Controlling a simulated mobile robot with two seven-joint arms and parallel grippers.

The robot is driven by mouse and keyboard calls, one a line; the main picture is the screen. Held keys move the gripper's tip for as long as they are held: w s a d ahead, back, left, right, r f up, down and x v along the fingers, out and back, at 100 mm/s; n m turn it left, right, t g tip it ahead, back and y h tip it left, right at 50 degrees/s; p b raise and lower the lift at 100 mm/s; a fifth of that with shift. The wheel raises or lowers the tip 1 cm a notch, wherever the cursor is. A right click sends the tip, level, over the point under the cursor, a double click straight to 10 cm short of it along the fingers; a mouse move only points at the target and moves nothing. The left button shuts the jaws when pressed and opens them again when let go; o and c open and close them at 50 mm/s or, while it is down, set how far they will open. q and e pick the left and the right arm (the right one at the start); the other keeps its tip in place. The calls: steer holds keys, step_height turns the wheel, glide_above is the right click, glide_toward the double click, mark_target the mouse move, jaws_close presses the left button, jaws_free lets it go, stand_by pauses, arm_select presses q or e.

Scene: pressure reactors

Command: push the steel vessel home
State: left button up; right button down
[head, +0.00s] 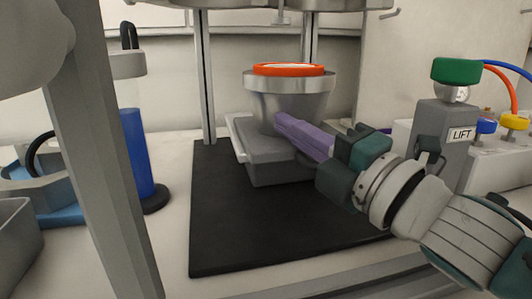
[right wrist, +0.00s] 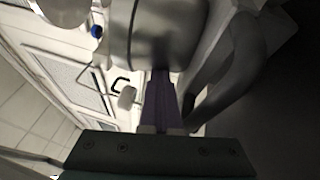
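The steel vessel (head: 290,100) is a flared metal pot with an orange-red ring (head: 288,69) on its rim. It stands upright on a grey carriage (head: 275,165) on a black mat (head: 225,225). My right gripper (head: 283,122) reaches in from the right with its purple fingers together. In the right wrist view the fingers (right wrist: 160,85) form one narrow strip, ending at the vessel's curved metal wall (right wrist: 165,35). My left gripper is not in view.
A grey post with a LIFT label (head: 461,134) and a green knob (head: 456,71) stands right of the mat. A blue cylinder (head: 137,150) stands at left. Upright metal posts (head: 203,80) flank the vessel, with a metal body (head: 265,6) above. The mat's front is clear.

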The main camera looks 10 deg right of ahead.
steer(key=w+b, duration=0.1)
steer(key=w, duration=0.3)
steer(key=shift+w+b, duration=0.3)
steer(key=shift+w, duration=0.05)
steer(key=shift+f, duration=0.1)
